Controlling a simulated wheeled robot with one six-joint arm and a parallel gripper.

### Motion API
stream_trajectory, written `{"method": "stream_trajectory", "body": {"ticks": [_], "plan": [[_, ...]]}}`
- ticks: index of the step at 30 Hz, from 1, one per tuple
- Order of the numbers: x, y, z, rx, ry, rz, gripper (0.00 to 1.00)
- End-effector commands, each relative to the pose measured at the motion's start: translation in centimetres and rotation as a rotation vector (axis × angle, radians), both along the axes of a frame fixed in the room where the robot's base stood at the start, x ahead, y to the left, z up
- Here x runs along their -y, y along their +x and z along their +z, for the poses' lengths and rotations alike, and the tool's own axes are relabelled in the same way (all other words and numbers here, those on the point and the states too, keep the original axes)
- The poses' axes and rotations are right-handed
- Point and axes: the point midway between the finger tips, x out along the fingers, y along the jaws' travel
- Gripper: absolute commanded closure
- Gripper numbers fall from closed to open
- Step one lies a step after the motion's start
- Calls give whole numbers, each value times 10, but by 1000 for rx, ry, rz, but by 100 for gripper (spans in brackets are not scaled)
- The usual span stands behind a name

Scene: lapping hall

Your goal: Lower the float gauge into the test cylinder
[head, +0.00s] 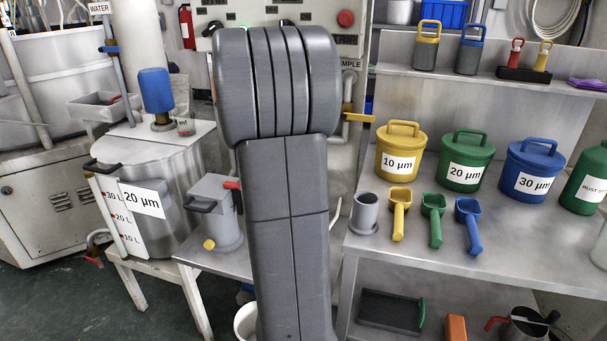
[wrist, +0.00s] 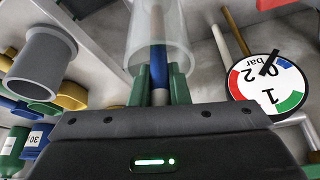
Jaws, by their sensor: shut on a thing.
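My gripper (wrist: 160,84), with green fingers in the wrist view, is shut on the float gauge (wrist: 159,65), a slim rod with a blue section and a paler part between the fingers. The clear test cylinder (wrist: 185,35) lies just beyond the fingertips, and the picture is upside down there. The gauge's far, brownish end shows through the clear wall. It overlaps the cylinder's open mouth; I cannot tell for sure how deep it is inside. In the head view my arm hides the gripper, gauge and cylinder.
A dial gauge (wrist: 268,84) and pipes stand close beside the cylinder. A grey cup (head: 364,214), coloured scoops (head: 434,218) and lidded buckets (head: 466,160) stand on the right bench. A metal tank (head: 160,195) and a grey device (head: 214,212) are at left.

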Motion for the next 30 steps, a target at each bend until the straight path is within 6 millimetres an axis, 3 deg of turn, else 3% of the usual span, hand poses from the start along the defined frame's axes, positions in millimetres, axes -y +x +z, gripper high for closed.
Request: {"method": "stream_trajectory", "body": {"ticks": [30], "plan": [[0,0,-16,1,-1,0,100]]}}
